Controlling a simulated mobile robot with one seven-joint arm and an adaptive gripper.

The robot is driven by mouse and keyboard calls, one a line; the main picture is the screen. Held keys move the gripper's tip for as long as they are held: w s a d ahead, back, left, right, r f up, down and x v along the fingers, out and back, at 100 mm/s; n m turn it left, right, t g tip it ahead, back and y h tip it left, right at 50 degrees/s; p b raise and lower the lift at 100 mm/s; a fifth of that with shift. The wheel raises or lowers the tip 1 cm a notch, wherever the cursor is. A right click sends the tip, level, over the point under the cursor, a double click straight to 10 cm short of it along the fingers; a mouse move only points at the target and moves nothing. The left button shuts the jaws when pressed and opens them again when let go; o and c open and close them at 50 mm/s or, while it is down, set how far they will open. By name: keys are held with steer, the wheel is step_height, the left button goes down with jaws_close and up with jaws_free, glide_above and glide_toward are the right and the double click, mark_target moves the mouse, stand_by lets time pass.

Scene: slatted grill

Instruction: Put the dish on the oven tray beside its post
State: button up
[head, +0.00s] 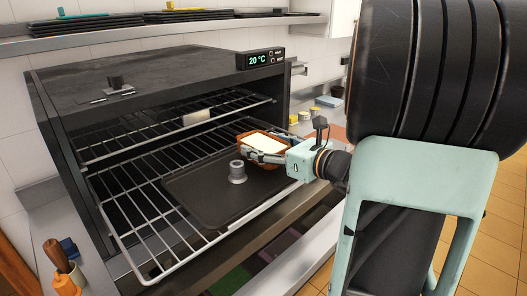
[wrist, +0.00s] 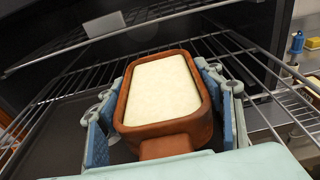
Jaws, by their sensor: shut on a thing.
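The dish (wrist: 160,88) is a brown rectangular pan with a pale filling and a short handle. It also shows in the head view (head: 262,143), above the back right part of the oven tray. My gripper (wrist: 165,115) is shut on the dish, with one blue-padded finger on each long side; in the head view it (head: 270,152) comes from the right. The oven tray (head: 200,190) is dark and flat on the pulled-out lower rack. Its grey post (head: 237,172) stands upright on it, left of and nearer than the dish. I cannot tell whether the dish touches the tray.
The oven (head: 150,80) is open, with an upper wire rack (head: 150,132) holding a pale block (head: 196,116). The lower rack (head: 125,215) has bare bars left of the tray. Several small jars (head: 305,116) stand right of the oven. Utensils (head: 65,270) stand at the lower left.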

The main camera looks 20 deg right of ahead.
steer(key=shift+d+f, duration=0.1)
steer(key=shift+f, duration=0.85)
steer(key=shift+f, duration=0.15)
steer(key=o, duration=1.3)
steer(key=shift+r, duration=0.2)
steer(key=b+v, duration=0.1)
steer(key=v, duration=1.1)
steer(key=shift+f+b, duration=0.15)
steer(key=shift+b, duration=0.15)
